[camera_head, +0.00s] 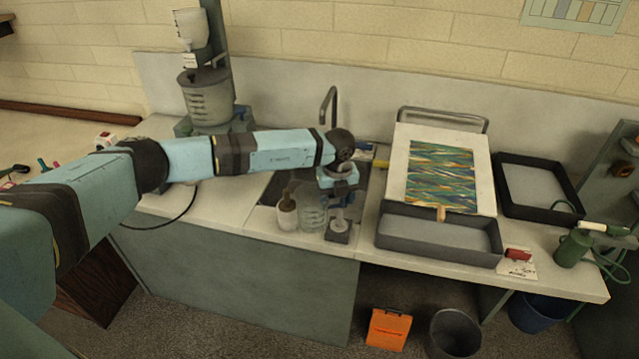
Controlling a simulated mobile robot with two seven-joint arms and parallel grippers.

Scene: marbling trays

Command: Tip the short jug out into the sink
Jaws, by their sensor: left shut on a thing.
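My left arm reaches in from the left across the counter. Its gripper (337,190) points down at the front right of the dark sink (278,187). It is shut on what looks like the short jug (313,214), a clear ribbed vessel just below and left of the fingers. The jug looks roughly upright, at the sink's front edge. The exact grip, and whether the jug touches the counter, are unclear. Its contents cannot be made out. My arm hides part of the sink and the lower tap (329,105). My right gripper is not in view.
A pale pot with a brown-handled tool (287,213) stands left of the jug. A small grey block (338,236) stands close on its right. Further right are a grey tray (440,248), a board with a marbled sheet (440,175) and another dark tray (538,188).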

